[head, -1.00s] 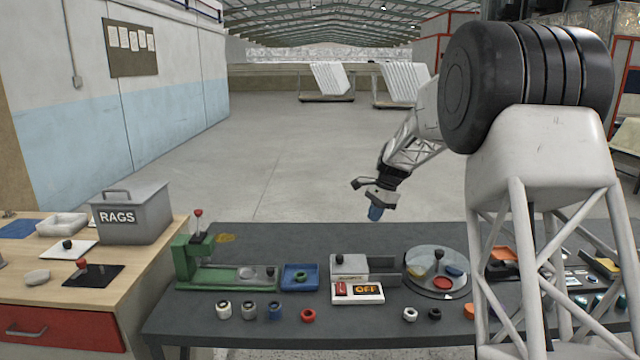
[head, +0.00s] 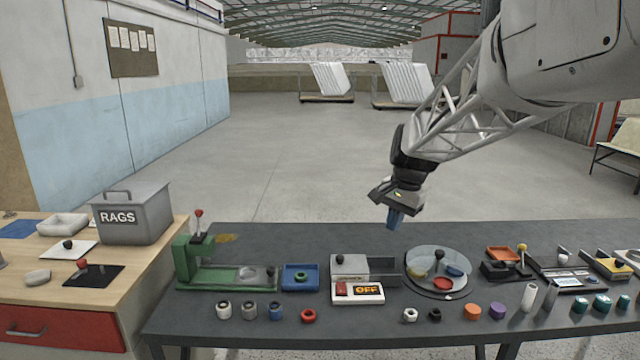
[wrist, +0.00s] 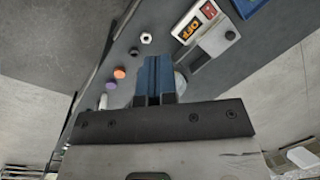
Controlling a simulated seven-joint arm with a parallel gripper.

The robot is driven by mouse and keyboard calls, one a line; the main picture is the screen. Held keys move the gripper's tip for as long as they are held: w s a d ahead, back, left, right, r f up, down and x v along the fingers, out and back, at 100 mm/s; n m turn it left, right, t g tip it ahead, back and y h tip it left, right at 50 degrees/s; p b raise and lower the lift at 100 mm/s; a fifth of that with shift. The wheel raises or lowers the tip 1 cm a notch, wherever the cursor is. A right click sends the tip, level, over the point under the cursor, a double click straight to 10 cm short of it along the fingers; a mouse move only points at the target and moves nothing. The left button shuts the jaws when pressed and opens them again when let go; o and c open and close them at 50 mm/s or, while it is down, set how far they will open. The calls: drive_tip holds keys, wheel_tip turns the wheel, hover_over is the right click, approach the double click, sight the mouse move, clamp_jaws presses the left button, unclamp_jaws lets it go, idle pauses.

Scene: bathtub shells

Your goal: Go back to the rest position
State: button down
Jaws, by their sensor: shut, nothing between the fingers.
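My gripper (head: 394,219) hangs above the back part of the dark workbench (head: 300,240), pointing down. Its blue fingers are together with nothing between them. In the wrist view the blue fingers (wrist: 155,78) show closed at the middle, with the bench beyond them. The gripper is apart from everything on the bench. The round tray (head: 436,290) with colored pieces is below it and to the right. The box with the OFF display (head: 358,292) is below it and to the left.
A green press (head: 195,262) and a blue tray (head: 300,285) stand at the bench's left. Several rings and caps line the front edge, among them a red ring (head: 308,316). The RAGS bin (head: 130,215) stands on the wooden table. The space above the bench is clear.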

drive_tip(key=s+f+n+t+h, duration=0.1)
drive_tip(key=s+f+n, duration=0.1)
drive_tip(key=s, duration=1.6)
drive_tip(key=s+d+f+n+t+h, duration=0.1)
drive_tip(key=s+f+n, duration=0.2)
drive_tip(key=s, duration=1.5)
drive_tip(key=n, duration=0.2)
drive_tip(key=shift+s+d+f+n, duration=0.15)
drive_tip(key=shift+s+n, duration=0.15)
drive_tip(key=shift+s, duration=0.05)
